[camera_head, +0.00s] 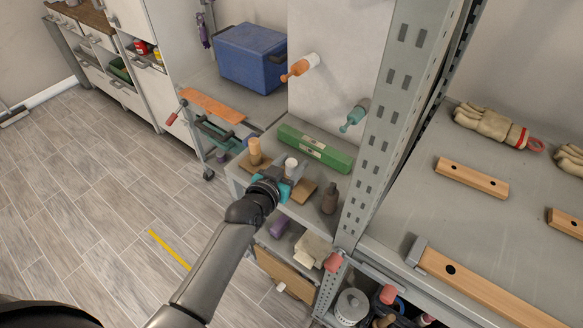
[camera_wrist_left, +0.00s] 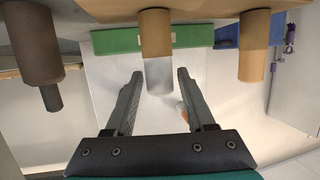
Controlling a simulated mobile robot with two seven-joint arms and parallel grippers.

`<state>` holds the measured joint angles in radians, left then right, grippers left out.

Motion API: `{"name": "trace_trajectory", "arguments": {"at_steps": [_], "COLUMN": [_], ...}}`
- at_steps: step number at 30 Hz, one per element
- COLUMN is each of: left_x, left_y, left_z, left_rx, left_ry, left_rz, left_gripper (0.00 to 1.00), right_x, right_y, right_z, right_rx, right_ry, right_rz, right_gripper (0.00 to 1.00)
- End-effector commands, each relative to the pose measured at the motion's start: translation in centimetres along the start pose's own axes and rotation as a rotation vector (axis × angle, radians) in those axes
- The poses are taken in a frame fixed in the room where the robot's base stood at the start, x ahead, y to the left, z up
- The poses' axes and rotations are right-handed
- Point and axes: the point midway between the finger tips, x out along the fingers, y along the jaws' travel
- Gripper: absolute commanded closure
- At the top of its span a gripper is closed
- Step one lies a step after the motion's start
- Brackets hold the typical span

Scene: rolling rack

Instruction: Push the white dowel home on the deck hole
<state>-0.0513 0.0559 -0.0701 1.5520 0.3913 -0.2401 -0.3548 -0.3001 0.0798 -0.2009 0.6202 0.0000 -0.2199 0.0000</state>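The white dowel (camera_head: 291,163) stands upright on the small grey deck (camera_head: 236,171) of the rack. My left gripper (camera_head: 293,174) is at the dowel in the head view. In the left wrist view its fingers (camera_wrist_left: 160,75) are open, one on each side of the white part, with a visible gap to each. The deck hole is hidden. My right gripper is not in view.
A tan dowel (camera_head: 254,151) and a dark dowel (camera_head: 329,198) stand on either side. A green box (camera_head: 315,147) lies behind, below orange (camera_head: 301,67) and teal (camera_head: 354,116) pegs on the panel. A perforated upright (camera_head: 391,120) closes the right side.

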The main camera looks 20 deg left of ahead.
Motion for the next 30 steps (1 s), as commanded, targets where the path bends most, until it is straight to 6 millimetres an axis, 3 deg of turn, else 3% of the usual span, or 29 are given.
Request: {"name": "trace_trajectory", "arguments": {"at_steps": [2, 14, 30], "left_x": [-0.02, -0.03, -0.22], "left_y": [-0.01, -0.02, 0.0], "left_z": [0.01, 0.02, -0.7], "left_rx": [0.0, 0.0, 0.0], "left_ry": [0.0, 0.0, 0.001], "left_rz": [0.0, 0.0, 0.0], "left_gripper": [0.55, 1.0, 1.0], "right_x": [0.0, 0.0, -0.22], "right_y": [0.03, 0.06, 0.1], "right_z": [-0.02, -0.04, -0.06], "right_rx": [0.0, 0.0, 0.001], "right_ry": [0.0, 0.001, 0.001], "right_rz": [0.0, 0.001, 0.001], "right_gripper": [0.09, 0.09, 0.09]}}
